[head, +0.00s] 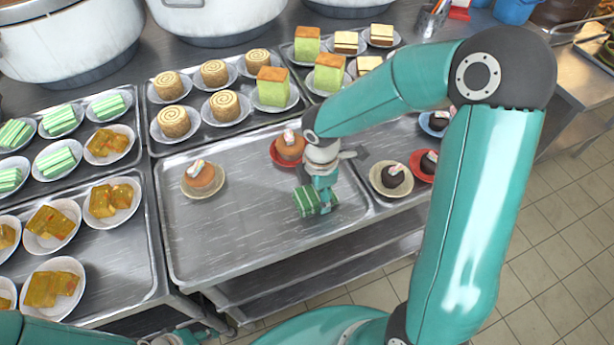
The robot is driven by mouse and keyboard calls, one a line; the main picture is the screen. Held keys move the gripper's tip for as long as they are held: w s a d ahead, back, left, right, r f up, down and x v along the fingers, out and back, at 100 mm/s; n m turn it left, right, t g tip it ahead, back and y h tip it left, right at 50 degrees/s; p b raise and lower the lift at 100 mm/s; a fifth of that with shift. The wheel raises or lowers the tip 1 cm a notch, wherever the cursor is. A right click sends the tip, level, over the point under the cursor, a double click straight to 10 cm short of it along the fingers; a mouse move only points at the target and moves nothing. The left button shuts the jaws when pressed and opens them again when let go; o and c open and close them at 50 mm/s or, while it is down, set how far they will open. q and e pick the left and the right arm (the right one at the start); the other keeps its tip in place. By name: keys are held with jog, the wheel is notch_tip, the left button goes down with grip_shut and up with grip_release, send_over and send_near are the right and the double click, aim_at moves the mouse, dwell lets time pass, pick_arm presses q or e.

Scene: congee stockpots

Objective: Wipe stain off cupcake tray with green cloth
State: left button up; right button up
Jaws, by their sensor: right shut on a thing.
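The cupcake tray (225,240) is the metal tray in the middle, with one orange-brown cupcake (203,176) on a tan plate and another (289,147) on a red plate. My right gripper (322,190) points down over the tray's right part, shut on the green cloth (306,202). The cloth is striped and bunched, low at the tray surface; I cannot tell whether it touches. I cannot make out a stain; the gripper and cloth hide part of the tray. My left gripper (182,338) shows only partly at the bottom edge, away from the tray.
Dark cupcakes (393,176) on plates stand just right of my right gripper. Trays of rolls (213,73), green striped cakes (58,122) and yellow pastries (52,289) surround the tray. Large stockpots (75,35) stand behind.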

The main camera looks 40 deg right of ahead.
aim_at(305, 198)
jog(key=shift+s+d, duration=0.1)
jog(key=shift+d, duration=0.4)
jog(key=shift+s+a+f, duration=0.1)
jog(key=shift+s, duration=0.05)
jog(key=shift+w+a, duration=0.3)
jog(key=shift+a, duration=0.65)
jog(key=shift+w+a+b, duration=0.2)
jog(key=shift+a+b, duration=0.3)
jog(key=shift+a, duration=0.6)
notch_tip(305, 198, up, 5)
jog(key=p, duration=0.3)
jog(key=shift+f, duration=0.2)
jog(key=shift+w+r+p, duration=0.1)
jog(key=shift+r+p, duration=0.55)
jog(key=shift+p, duration=0.15)
jog(key=shift+r+p, duration=1)
jog(key=shift+r, duration=0.2)
jog(key=shift+f, duration=0.1)
